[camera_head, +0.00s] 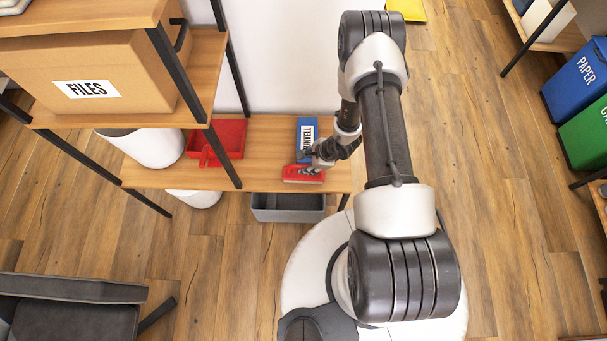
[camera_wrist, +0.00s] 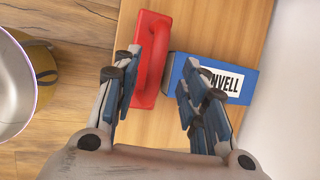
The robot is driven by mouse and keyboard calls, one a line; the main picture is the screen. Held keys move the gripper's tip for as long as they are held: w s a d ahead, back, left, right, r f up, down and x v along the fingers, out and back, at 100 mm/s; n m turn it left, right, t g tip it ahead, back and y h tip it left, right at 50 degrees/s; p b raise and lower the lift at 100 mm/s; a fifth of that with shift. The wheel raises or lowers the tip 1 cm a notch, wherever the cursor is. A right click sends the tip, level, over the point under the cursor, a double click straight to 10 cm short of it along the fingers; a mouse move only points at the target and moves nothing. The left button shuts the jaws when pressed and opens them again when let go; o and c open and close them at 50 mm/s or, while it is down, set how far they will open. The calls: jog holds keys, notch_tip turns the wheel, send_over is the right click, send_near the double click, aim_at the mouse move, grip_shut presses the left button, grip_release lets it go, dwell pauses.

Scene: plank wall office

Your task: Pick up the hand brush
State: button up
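The hand brush is red with a raised handle and a pale bristle edge. It lies near the front right edge of the wooden shelf in the head view (camera_head: 303,178), and in the wrist view (camera_wrist: 151,40) its handle shows from above. My gripper (camera_head: 314,166) is at the brush in the head view. In the wrist view my gripper (camera_wrist: 158,70) is open, with one finger on the left of the handle and the other on the right, over the blue box. I cannot tell whether the fingers touch the brush.
A blue box (camera_head: 306,129) with a white label lies right behind the brush; it also shows in the wrist view (camera_wrist: 243,75). A red dustpan (camera_head: 228,133) sits further left on the wooden shelf (camera_head: 265,150). A grey bin (camera_head: 287,208) stands below the shelf's front edge.

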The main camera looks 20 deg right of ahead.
aim_at(304, 166)
jog(key=b+x, duration=0.1)
jog(key=x, duration=0.1)
jog(key=b+x, duration=0.1)
jog(key=x, duration=0.2)
jog(key=shift+s+f, duration=0.2)
jog(key=shift+r, duration=0.1)
jog(key=shift+c, duration=0.4)
grip_shut()
